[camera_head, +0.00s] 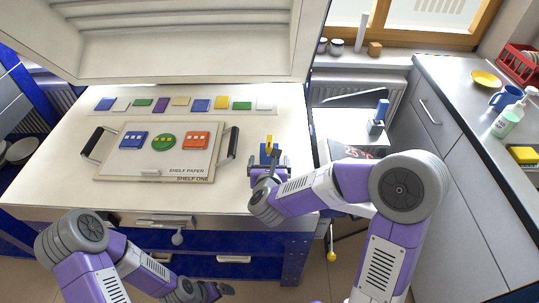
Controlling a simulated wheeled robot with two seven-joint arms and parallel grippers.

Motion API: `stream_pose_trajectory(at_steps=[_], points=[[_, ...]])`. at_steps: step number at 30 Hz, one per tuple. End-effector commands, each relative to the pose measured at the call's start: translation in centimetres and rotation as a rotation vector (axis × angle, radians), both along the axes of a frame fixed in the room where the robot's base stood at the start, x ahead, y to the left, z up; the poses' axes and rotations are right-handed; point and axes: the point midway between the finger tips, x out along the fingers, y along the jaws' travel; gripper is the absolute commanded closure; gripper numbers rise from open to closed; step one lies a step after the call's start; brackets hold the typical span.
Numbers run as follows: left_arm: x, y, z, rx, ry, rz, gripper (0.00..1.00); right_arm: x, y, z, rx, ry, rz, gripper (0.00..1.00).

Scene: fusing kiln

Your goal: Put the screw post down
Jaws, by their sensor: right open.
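A small upright post (269,140), yellowish at the top, stands at the right part of the white kiln table, just beyond my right gripper; I take it for the screw post. Blue shows around its lower part. My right gripper (268,164) is open and low over the table, with its fingers close around or beside the post's lower part. The wrist hides the base, so I cannot tell if they touch. My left gripper (218,290) is low at the front, in front of the table's blue frame, away from the post; its fingers are too small to read.
A shelf board (160,175) with black handles bears blue, green and orange pieces, left of the post. A strip (190,107) of coloured samples lies behind it. The raised kiln lid (190,40) overhangs the back. A cart (345,125) stands to the right.

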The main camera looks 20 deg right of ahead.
Motion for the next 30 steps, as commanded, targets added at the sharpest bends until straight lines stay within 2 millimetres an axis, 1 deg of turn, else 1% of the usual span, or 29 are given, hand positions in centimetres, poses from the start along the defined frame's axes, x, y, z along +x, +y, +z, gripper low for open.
stream_pose_trajectory(at_steps=[1, 6, 9, 12, 17, 30], points=[[0.0, 0.0, 0.4, 0.000, 0.000, 0.000, 0.02, -1.1, 0.4, 0.7, -0.002, -0.001, 0.004, 0.06], [0.0, 0.0, 0.9, 0.000, 0.000, 0.000, 0.02, -4.2, 1.2, 2.0, -0.002, -0.001, 0.003, 0.06], [0.0, 0.0, 1.1, 0.000, 0.000, 0.000, 0.02, -5.4, 1.6, 2.5, -0.002, -0.002, 0.003, 0.06], [0.0, 0.0, 1.2, 0.000, 0.000, 0.000, 0.02, -6.2, 1.8, 2.7, -0.001, 0.000, 0.002, 0.06], [0.0, 0.0, 1.2, 0.000, 0.000, 0.000, 0.02, -6.7, 1.9, 2.8, 0.000, 0.000, 0.000, 0.06], [0.0, 0.0, 1.2, 0.000, 0.000, 0.000, 0.02, -6.6, 1.9, 2.8, -0.001, 0.001, 0.000, 0.06]])
